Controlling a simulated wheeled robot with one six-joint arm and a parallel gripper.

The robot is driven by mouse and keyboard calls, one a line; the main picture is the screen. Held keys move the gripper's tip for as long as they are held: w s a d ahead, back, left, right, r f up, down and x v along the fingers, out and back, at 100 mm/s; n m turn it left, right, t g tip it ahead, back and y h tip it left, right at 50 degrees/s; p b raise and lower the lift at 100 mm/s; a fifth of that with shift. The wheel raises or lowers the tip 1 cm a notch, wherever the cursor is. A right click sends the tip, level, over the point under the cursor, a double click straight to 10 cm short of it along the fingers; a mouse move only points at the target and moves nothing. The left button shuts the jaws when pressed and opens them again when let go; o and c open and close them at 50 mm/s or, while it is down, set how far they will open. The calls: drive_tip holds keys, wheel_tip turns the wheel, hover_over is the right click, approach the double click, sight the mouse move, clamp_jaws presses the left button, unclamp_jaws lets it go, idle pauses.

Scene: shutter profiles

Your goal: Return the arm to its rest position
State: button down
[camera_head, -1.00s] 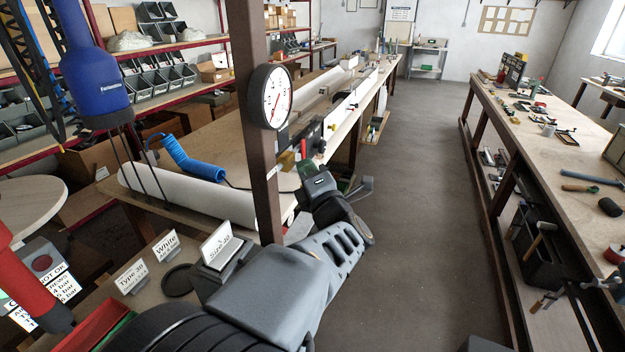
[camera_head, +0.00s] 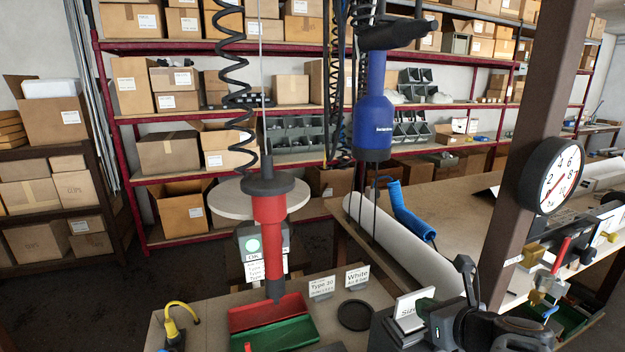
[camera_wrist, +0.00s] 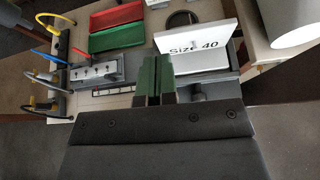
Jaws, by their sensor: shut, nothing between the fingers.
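My arm (camera_head: 510,332) reaches in at the lower right of the head view, over the near right part of the workbench. Its fingertips cannot be made out clearly there. In the wrist view my gripper (camera_wrist: 157,78) shows two dark green fingers close together, shut and empty. They point toward the bench, just left of the "Size 40" sign (camera_wrist: 196,43). This sign also stands beside my arm in the head view (camera_head: 413,310).
A red screwdriver (camera_head: 269,225) hangs over a red tray (camera_head: 265,312) and a green tray (camera_head: 285,336). A blue tool (camera_head: 373,125) hangs further right. A brown post (camera_head: 528,130) with a dial gauge (camera_head: 558,177) stands close to my arm. Shelves of boxes line the back.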

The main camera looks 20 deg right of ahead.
drive_tip(key=a+f+n+g, duration=0.1)
drive_tip(key=a+n, duration=0.4)
drive_tip(key=n, duration=0.6)
drive_tip(key=s+a+f+n+g+h+p, duration=0.1)
drive_tip(key=a+n+g, duration=0.3)
drive_tip(key=n, duration=0.8)
drive_tip(key=a+f+n+g, duration=0.2)
drive_tip(key=a+n, duration=0.5)
drive_tip(key=n, duration=0.5)
drive_tip(key=shift+s+g, duration=0.3)
drive_tip(key=shift+g, duration=0.3)
